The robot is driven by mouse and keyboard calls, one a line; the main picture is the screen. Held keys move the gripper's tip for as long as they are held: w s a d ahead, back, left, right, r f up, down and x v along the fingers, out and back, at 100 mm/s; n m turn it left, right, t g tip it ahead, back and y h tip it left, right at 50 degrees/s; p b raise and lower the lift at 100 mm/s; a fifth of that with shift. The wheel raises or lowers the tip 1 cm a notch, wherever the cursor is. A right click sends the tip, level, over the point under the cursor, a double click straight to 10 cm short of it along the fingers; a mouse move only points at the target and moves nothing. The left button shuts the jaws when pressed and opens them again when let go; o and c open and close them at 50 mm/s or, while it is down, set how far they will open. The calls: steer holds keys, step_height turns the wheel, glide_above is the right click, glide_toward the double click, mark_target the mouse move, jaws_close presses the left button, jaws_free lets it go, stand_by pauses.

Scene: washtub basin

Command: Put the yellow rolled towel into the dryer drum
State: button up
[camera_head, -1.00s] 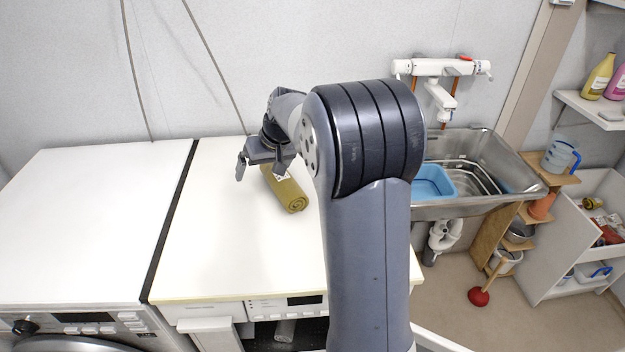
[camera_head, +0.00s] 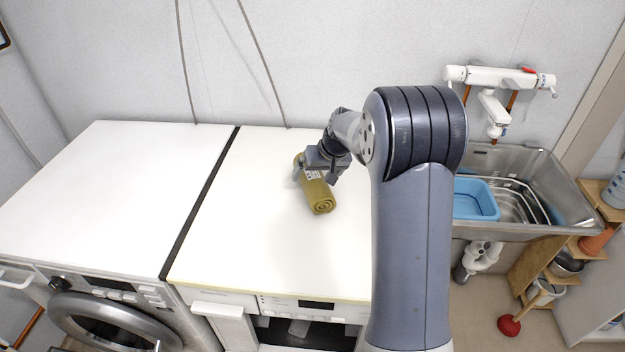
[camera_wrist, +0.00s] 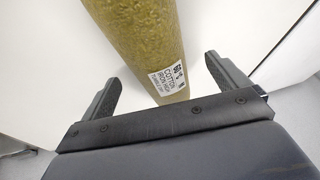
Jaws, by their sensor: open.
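The yellow rolled towel (camera_head: 319,196) lies on the white top of the right-hand machine, with its spiral end toward the front. In the wrist view the towel (camera_wrist: 135,40) shows a white printed label and runs between the two fingers. My gripper (camera_head: 314,174) is open over the towel's far part in the head view. In the wrist view my gripper (camera_wrist: 160,80) has one finger on each side of the towel, with gaps between. The dryer drum cannot be made out for sure; a machine with a round door (camera_head: 115,322) stands at lower left.
The white machine tops (camera_head: 120,180) are otherwise clear. A steel sink (camera_head: 560,200) with a blue basin (camera_head: 474,200) is at right, below a white tap (camera_head: 497,78). A red plunger (camera_head: 510,325) stands on the floor.

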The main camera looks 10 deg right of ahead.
steer(key=shift+x, duration=1.45)
steer(key=shift+w+a, duration=0.1)
steer(key=shift+r, duration=0.1)
